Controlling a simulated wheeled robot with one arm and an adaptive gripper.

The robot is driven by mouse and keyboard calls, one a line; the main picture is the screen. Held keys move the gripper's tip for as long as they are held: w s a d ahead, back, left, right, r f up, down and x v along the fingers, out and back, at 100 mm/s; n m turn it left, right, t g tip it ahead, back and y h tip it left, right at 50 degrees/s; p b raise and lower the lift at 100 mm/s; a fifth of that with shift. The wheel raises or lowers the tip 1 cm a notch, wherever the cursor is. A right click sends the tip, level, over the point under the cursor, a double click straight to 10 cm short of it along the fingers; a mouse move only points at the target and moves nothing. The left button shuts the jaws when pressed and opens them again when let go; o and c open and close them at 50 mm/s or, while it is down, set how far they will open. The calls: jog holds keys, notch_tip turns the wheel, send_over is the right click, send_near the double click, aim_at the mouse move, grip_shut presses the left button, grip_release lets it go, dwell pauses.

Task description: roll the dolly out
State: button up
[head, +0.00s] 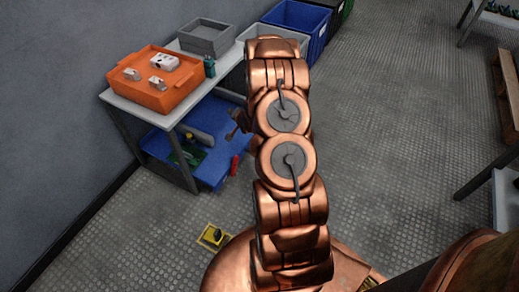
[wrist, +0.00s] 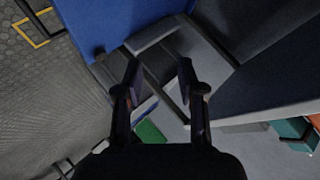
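A low blue tray-like platform (head: 218,172), which I take to be the dolly, is under the bench at the left. Its front part sticks out past the bench leg. No wheels show. A red piece (head: 234,166) is at its right edge. My gripper (head: 238,126) is above its right side, partly hidden by my arm in the head view. In the wrist view my gripper (wrist: 162,82) is open, with nothing between its fingers. A green patch (wrist: 150,132) and a blue strip show below the fingers.
The floor at right (head: 400,130) is clear.

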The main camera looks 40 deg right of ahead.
jog(key=s+d+f+m+t+h+b, duration=0.1)
jog(key=s+d+f+m+b, duration=0.25)
jog(key=f, duration=0.45)
jog(key=s+d+f+m+t+h+b, duration=0.2)
jog(key=f+b, duration=0.3)
jog(key=f, duration=0.4)
jog(key=s+d+f+m+t+h+b, duration=0.1)
jog(key=s+d+f+m+b, duration=0.25)
jog(key=f, duration=0.45)
jog(key=shift+n, duration=0.5)
jog(key=shift+w+a+b+x, duration=0.2)
jog(key=shift+b+x, duration=0.7)
jog(key=shift+x, duration=0.75)
jog(key=shift+w+a+b+x, duration=0.1)
jog(key=shift+a+b+x, duration=0.15)
jog(key=shift+b+x, duration=1)
jog(key=shift+w+d+r+p, duration=0.15)
jog(key=shift+w+d+p, duration=0.05)
jog(key=shift+w+p, duration=0.2)
jog(key=shift+c, duration=0.3)
jog(key=shift+s, duration=0.1)
grip_shut()
